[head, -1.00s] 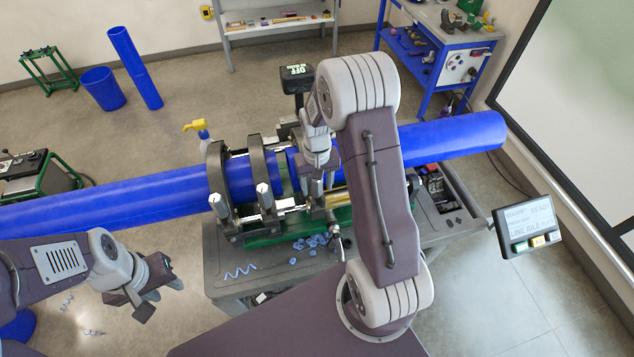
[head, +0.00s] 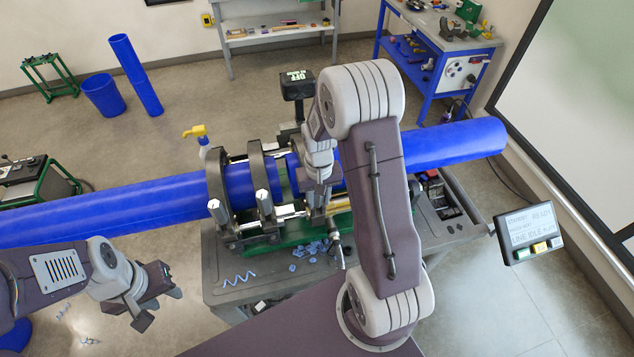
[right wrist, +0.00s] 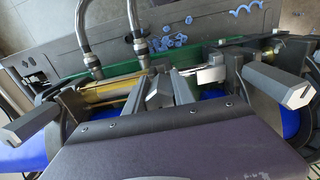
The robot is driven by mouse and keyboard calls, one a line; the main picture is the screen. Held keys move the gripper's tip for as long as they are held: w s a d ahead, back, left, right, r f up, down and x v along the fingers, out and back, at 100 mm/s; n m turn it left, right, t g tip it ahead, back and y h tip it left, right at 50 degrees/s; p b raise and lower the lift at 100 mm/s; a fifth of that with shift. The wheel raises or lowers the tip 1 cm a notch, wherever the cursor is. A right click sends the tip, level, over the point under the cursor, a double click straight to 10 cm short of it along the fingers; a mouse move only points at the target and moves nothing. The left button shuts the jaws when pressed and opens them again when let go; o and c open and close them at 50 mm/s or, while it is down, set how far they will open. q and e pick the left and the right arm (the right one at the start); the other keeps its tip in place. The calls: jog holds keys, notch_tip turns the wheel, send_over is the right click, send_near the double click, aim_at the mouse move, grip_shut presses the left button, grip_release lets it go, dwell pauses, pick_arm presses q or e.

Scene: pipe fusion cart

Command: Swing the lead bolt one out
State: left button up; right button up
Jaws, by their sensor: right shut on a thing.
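The pipe clamp cart holds a blue pipe in several dark clamp rings, with grey-tipped clamp bolts at the front. Two bolts show in the head view, one on the left ring (head: 214,206) and one on the ring beside it (head: 262,201). My right gripper (head: 317,198) is low at the clamps right of these. In the right wrist view, my right gripper (right wrist: 160,92) is shut on a grey bolt (right wrist: 158,97) between its fingers. My left gripper (head: 157,298) is open and empty, left of the cart.
Blue shavings (head: 310,249) and a curl (head: 239,279) lie on the cart's grey top. Hoses (right wrist: 88,40) rise close by the right gripper. A display panel (head: 528,232) stands at right. The long blue pipe (head: 110,207) crosses behind the left gripper.

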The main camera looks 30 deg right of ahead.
jog(key=shift+s+f, duration=0.1)
jog(key=shift+s+a+f+b, duration=0.2)
jog(key=shift+s+b, duration=0.1)
jog(key=shift+s, duration=0.65)
jog(key=shift+f, duration=0.15)
jog(key=shift+s+a+f+b, duration=0.15)
jog(key=shift+s+f+b, duration=0.15)
jog(key=shift+s, duration=0.15)
jog(key=shift+s+a+f+b, duration=0.15)
jog(key=shift+s+b, duration=0.1)
jog(key=shift+s, duration=0.2)
jog(key=shift+f, duration=0.1)
